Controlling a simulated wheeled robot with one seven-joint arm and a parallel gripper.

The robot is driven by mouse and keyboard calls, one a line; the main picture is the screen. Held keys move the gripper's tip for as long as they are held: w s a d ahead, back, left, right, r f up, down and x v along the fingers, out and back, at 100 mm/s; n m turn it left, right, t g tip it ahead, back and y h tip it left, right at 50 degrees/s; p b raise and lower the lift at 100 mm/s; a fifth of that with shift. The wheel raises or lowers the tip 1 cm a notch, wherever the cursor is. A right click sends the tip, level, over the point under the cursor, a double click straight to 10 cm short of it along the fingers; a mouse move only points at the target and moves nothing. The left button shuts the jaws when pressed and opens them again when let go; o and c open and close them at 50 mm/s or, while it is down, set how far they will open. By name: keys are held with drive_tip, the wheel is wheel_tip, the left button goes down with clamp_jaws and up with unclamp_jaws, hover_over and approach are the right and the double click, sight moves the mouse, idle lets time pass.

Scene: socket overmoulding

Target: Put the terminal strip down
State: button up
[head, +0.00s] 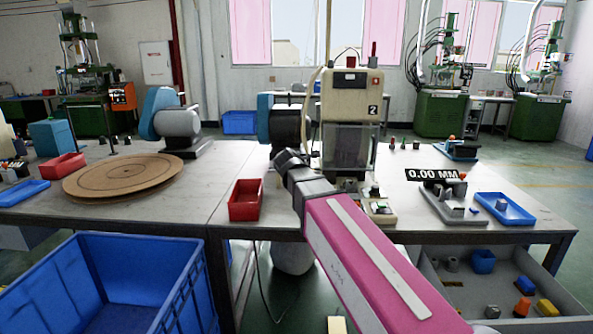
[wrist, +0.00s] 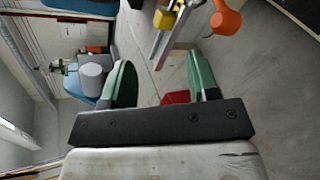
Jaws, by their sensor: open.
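My gripper (wrist: 161,82) is open in the wrist view. Its two green fingers stand well apart and nothing is held between them. In the head view my gripper end (head: 287,158) is a dark shape over the table, in front of the moulding machine (head: 352,97), and its fingers cannot be made out there. I cannot pick out the terminal strip for sure in either view. A yellow block (wrist: 165,19) with pale bars beside it and an orange piece (wrist: 227,18) show beyond the fingers in the wrist view.
A red bin (head: 246,200) stands on the table left of my arm. A round wooden turntable (head: 123,178) is further left. A blue tray (head: 505,208) and a gauge fixture (head: 445,203) are at the right. A blue crate (head: 110,245) stands in front.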

drive_tip(key=w+f+n, duration=0.1)
drive_tip(key=w+n, duration=0.2)
drive_tip(key=n, duration=0.1)
drive_tip(key=w+f+n, duration=0.1)
drive_tip(key=w+n, duration=0.2)
drive_tip(key=n, duration=0.1)
drive_tip(key=w+f+n, duration=0.2)
drive_tip(key=w+n, duration=0.2)
clamp_jaws()
idle(0.7)
